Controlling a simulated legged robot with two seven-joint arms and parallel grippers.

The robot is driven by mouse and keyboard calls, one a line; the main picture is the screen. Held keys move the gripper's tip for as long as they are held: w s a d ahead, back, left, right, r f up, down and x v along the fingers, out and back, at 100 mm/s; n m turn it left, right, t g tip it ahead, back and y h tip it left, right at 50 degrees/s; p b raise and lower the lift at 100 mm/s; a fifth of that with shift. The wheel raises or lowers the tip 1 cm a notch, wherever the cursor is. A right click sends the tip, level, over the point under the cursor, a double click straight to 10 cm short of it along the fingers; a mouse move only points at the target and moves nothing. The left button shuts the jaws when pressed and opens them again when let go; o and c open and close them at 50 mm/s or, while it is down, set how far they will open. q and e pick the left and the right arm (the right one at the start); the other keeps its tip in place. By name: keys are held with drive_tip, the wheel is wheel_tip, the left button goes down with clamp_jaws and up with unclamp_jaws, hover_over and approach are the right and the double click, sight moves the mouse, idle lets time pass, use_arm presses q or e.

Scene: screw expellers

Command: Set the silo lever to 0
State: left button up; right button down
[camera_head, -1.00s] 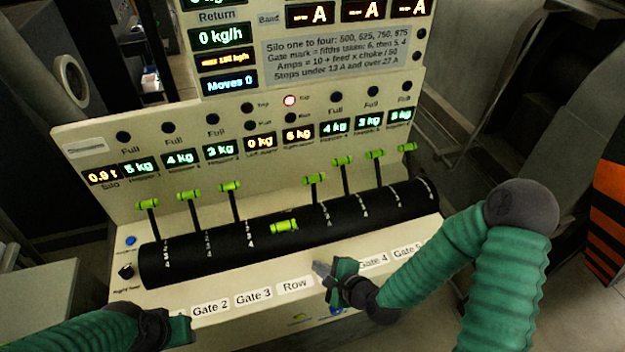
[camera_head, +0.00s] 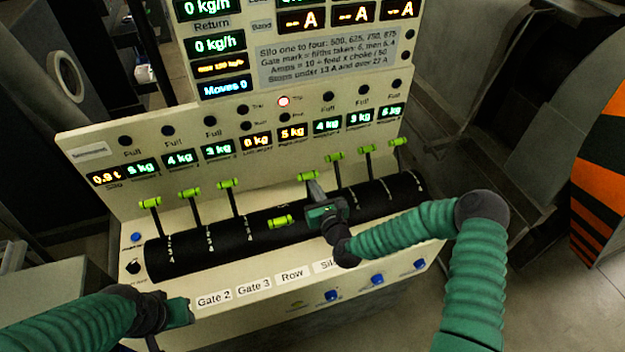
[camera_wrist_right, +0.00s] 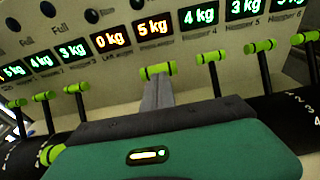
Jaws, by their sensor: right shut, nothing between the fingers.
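The silo lever (camera_head: 307,176) has a green crossbar handle and stands raised at the far edge of the black drum, right of the low row lever (camera_head: 280,222). The "Silo" label (camera_head: 326,265) is partly hidden by my right arm. My right gripper (camera_head: 313,186) is shut and empty, its tips at the silo lever's handle. In the wrist view the grey fingertips (camera_wrist_right: 157,90) sit just below and in front of that handle (camera_wrist_right: 157,70) and hide its stem. I cannot tell whether they touch. My left gripper (camera_head: 180,312) is low at the left, its jaws unclear.
Other green levers stand close on both sides: three to the left (camera_head: 190,192) and three to the right (camera_head: 335,156). The black drum (camera_head: 195,250) carries number marks. The display panel (camera_head: 225,140) rises behind, with a red lamp (camera_head: 284,101) lit.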

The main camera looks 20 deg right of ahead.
drive_tip(key=shift+w, duration=0.75)
use_arm(q)
drive_tip(key=shift+a+r, duration=0.3)
use_arm(e)
drive_tip(key=shift+w+a+f, duration=0.1)
drive_tip(key=shift+a, duration=0.25)
